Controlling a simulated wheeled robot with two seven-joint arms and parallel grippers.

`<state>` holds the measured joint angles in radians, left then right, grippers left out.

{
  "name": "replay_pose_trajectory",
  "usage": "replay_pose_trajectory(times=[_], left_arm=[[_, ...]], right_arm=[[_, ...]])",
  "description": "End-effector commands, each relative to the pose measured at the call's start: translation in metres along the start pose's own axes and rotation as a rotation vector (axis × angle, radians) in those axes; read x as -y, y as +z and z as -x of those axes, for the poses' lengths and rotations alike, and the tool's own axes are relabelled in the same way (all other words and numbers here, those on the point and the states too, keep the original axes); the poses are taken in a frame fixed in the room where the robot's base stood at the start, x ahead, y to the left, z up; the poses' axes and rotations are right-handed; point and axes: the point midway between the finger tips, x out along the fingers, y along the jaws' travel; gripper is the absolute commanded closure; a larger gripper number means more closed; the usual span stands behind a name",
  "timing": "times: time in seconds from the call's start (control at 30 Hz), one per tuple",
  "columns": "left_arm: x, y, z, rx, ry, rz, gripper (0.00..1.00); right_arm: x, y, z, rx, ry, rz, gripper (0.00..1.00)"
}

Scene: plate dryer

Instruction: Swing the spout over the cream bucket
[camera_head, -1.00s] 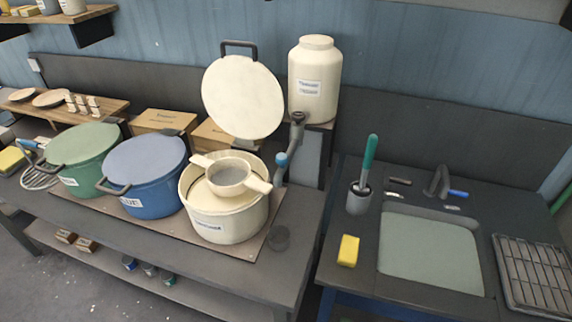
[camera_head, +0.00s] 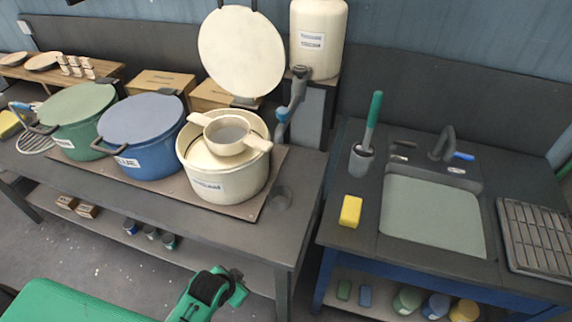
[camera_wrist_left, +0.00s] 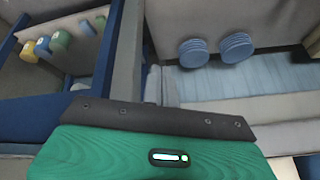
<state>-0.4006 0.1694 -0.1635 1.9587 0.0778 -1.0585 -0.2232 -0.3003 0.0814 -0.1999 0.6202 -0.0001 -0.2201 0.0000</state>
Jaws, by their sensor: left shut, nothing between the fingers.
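The spout (camera_head: 293,98) is a grey bent pipe below the white tank (camera_head: 318,40). Its bluish lower end hangs at the right of the cream bucket (camera_head: 225,187), beside the rim and not over the opening. A cream strainer (camera_head: 226,133) with two handles rests across the bucket's top. The round cream lid (camera_head: 241,50) stands upright behind it. My left gripper (camera_head: 222,287), green and black, is low in front of the bench, well below the bucket and apart from everything. It is shut and empty. My right gripper is not in view.
A blue pot (camera_head: 142,135) and a green pot (camera_head: 78,120) stand left of the bucket. At the right are a sink (camera_head: 433,215), a yellow sponge (camera_head: 350,210) and a brush holder (camera_head: 361,160). The floor in front is open.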

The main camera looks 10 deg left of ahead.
Motion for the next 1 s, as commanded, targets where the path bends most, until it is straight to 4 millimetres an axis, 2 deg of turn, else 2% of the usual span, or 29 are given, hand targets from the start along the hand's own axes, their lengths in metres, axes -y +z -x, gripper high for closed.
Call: replay_pose_trajectory(times=[0.1,0.3,0.47,0.6,0.7,0.83,1.0], left_arm=[[0.004,-0.026,0.037,-0.049,-0.005,-0.038,1.0],[0.005,-0.055,0.098,-0.114,-0.014,-0.103,1.0],[0.026,-0.138,0.121,-0.367,-0.082,-0.414,1.0],[0.037,-0.203,0.155,-0.579,-0.189,-0.681,1.0],[0.042,-0.244,0.185,-0.719,-0.291,-0.861,1.0],[0.046,-0.285,0.225,-0.87,-0.437,-1.061,1.0],[0.048,-0.317,0.265,-0.994,-0.598,-1.229,1.0]], right_arm=[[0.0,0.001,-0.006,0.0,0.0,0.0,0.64],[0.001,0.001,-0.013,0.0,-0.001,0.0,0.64],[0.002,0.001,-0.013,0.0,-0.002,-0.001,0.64],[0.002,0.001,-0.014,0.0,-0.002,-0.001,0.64],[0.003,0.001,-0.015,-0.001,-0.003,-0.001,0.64],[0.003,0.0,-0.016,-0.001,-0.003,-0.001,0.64],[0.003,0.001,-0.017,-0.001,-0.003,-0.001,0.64]])
